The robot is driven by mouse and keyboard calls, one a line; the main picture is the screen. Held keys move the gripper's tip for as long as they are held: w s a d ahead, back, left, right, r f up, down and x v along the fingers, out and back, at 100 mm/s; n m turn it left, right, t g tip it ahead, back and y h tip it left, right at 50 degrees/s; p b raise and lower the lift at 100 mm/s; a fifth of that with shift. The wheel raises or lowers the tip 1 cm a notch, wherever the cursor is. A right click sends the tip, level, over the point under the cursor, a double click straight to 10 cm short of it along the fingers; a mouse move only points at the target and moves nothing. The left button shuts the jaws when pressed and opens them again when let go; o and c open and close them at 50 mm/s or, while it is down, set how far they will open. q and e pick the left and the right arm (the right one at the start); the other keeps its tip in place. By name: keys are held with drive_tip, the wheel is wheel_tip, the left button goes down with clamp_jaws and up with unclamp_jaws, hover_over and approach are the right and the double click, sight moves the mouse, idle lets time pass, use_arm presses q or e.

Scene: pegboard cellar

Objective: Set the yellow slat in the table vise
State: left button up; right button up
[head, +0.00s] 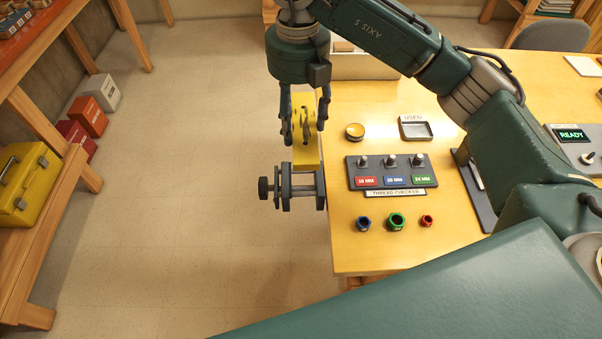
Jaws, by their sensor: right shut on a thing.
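The yellow slat (306,152) is upright in my right gripper (305,132), which is shut on its upper part. The table vise (291,190) is dark grey and sits at the left edge of the wooden table. The slat's lower end is at the vise, right above or between its jaws; from this angle I cannot tell which. The gripper's fingers hide part of the slat. My left gripper is not in view.
On the table (360,255) are a thread checker (392,172), blue (363,223), green (397,221) and red (427,221) nuts, a tray marked USED (416,128) and a round yellow-topped item (354,131). Left of the table is open floor (190,200).

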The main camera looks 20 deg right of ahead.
wheel_tip(320, 180, down, 17)
drive_tip(key=p, duration=0.3)
drive_tip(key=shift+f, duration=0.1)
